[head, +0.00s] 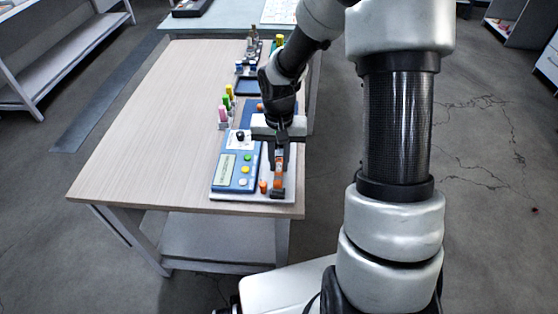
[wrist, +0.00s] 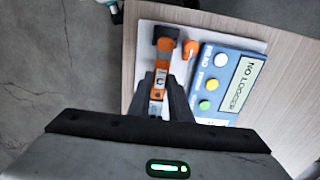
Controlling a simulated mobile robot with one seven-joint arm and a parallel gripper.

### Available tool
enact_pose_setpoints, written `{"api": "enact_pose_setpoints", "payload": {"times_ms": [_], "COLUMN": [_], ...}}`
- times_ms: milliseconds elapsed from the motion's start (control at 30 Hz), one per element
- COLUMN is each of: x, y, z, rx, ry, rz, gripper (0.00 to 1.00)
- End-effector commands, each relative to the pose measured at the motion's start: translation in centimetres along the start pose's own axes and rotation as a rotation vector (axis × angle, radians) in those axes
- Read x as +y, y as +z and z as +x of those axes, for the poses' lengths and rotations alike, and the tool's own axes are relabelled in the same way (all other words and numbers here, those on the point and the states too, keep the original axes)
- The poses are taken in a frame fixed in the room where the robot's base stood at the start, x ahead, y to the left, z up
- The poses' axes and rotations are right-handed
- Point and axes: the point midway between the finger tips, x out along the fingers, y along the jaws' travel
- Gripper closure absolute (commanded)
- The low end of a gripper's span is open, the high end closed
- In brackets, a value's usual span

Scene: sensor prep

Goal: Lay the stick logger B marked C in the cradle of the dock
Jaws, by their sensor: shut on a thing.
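An orange stick logger with a pale label marked C (wrist: 159,79) is between the fingers of my gripper (wrist: 162,92) in the wrist view. In the head view my gripper (head: 280,148) points down over the right side of the dock, shut on the orange logger (head: 279,169). The dock has a blue panel (head: 237,160) on a white base; in the wrist view its display reads NO LOGGER (wrist: 244,84). The dark cradle (wrist: 166,32) shows at the logger's far end. I cannot tell whether the logger touches the cradle floor; my fingers hide part of it.
A small orange piece (wrist: 190,48) stands beside the cradle. Several coloured items (head: 225,106) stand behind the dock, with dark trays (head: 246,87) farther back. The left of the wooden table (head: 150,140) is clear; the dock is close to its front right edges.

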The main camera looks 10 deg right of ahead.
Motion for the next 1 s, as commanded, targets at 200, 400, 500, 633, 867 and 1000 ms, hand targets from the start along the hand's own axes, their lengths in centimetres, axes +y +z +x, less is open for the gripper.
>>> {"api": "enact_pose_setpoints", "payload": {"times_ms": [200,400,500,633,867,1000], "x": [0.0,0.0,0.0,0.0,0.0,0.0], "y": [0.0,0.0,0.0,0.0,0.0,0.0], "z": [0.0,0.0,0.1,0.3,0.9,1.1], "rx": [0.0,0.0,0.0,0.0,0.0,0.0], "ry": [0.001,0.0,0.0,0.0,0.0,0.0], "rz": [-0.001,-0.001,-0.001,-0.001,-0.001,-0.001], "gripper": [1.0,1.0,1.0,1.0,1.0,1.0]}}
